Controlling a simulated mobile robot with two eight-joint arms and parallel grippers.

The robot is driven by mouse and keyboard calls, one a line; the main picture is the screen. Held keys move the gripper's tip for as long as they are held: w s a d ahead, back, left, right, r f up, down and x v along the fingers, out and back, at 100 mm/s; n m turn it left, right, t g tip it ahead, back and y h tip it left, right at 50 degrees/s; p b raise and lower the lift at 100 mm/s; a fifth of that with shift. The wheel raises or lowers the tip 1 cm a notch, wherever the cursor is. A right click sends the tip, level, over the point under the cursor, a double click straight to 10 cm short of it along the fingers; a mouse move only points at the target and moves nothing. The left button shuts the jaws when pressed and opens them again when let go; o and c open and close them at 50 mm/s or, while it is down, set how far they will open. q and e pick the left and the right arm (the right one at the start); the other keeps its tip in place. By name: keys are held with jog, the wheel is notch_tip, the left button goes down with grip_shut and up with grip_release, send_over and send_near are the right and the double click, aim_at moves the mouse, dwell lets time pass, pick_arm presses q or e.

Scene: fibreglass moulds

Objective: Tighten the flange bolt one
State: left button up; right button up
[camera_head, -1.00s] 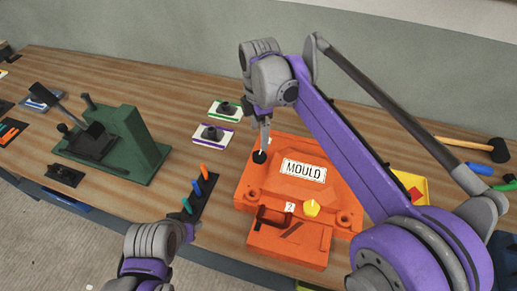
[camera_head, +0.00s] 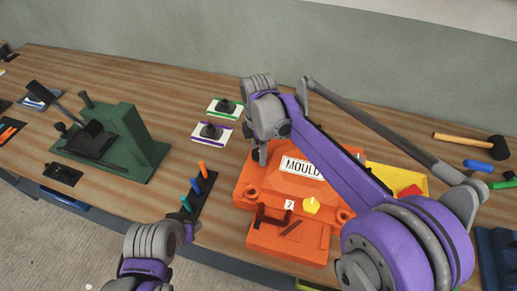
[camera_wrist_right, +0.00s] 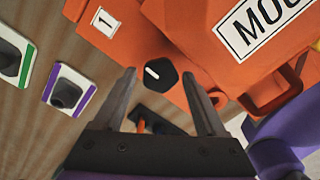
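The orange mould (camera_head: 290,235) sits on the bench with a white MOULD label. In the right wrist view, a black flange bolt knob (camera_wrist_right: 160,74) with a white line stands next to the label 1 (camera_wrist_right: 104,21). My right gripper (camera_wrist_right: 158,76) is open, with one finger on each side of the knob; I cannot tell whether they touch it. In the head view my right gripper (camera_head: 260,155) points down at the mould's back left corner and mostly hides that knob. A yellow knob (camera_head: 312,206) sits by the label 2 (camera_head: 290,205). My left gripper (camera_head: 188,232) is at the bench's front edge, fingers unclear.
A black rack with coloured pegs (camera_head: 203,193) stands left of the mould. Green-edged (camera_head: 225,108) and purple-edged (camera_head: 212,133) cards with black parts lie behind it. A green fixture (camera_head: 122,145) is farther left. A yellow tray (camera_head: 392,178) and a mallet (camera_head: 470,140) are at the right.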

grip_shut()
